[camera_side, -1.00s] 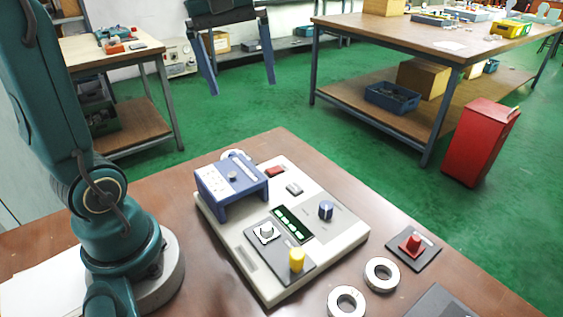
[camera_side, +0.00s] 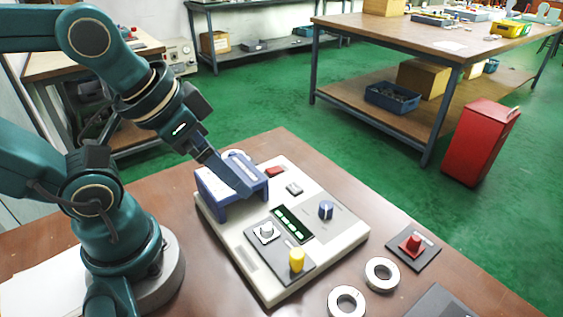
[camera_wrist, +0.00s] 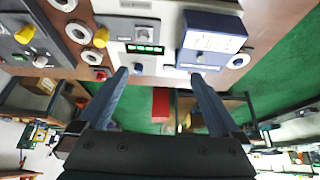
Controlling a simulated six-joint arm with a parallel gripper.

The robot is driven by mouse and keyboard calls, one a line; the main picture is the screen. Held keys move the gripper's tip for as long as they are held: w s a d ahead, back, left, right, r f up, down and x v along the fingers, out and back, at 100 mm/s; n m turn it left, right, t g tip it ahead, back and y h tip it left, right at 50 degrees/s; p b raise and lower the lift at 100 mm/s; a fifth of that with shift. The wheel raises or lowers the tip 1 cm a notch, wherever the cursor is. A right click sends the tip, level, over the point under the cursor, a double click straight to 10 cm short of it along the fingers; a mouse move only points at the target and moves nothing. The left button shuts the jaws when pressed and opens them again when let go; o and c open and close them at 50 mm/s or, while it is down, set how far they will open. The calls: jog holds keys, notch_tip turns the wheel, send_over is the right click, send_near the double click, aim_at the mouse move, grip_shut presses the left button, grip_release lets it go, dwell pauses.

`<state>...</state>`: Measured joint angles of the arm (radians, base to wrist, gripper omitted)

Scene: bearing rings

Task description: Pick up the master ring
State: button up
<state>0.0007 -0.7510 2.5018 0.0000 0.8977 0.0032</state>
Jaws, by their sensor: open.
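Several pale metal rings show, and no marking tells me which is the master ring. Two lie flat on the brown table, one (camera_side: 382,274) beside the red-knobbed plate and one (camera_side: 346,301) nearer the front. They also show at the upper left of the wrist view (camera_wrist: 93,57), (camera_wrist: 78,32), with another ring (camera_wrist: 64,4) at its top edge. A further ring (camera_wrist: 239,60) lies beside the blue stand (camera_wrist: 213,22), mostly hidden in the side view. My gripper (camera_side: 240,187) is open and empty, pointing down over the blue stand; both fingers (camera_wrist: 158,74) show apart in the wrist view.
The blue stand (camera_side: 213,206) rises from the beige instrument base (camera_side: 330,245), which carries a yellow knob (camera_side: 297,259) and a blue knob (camera_side: 326,209). A dark plate with a red knob (camera_side: 413,245) lies to the right.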

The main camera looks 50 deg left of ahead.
jog(key=w+r+m, duration=0.1)
jog(key=r+m, duration=0.1)
jog(key=n+g, duration=0.3)
jog(key=g, duration=0.3)
send_over(233, 153)
notch_tip(233, 153, down, 11)
jog(key=shift+f, duration=0.1)
jog(key=shift+a+f, duration=0.1)
jog(key=shift+f, duration=2.45)
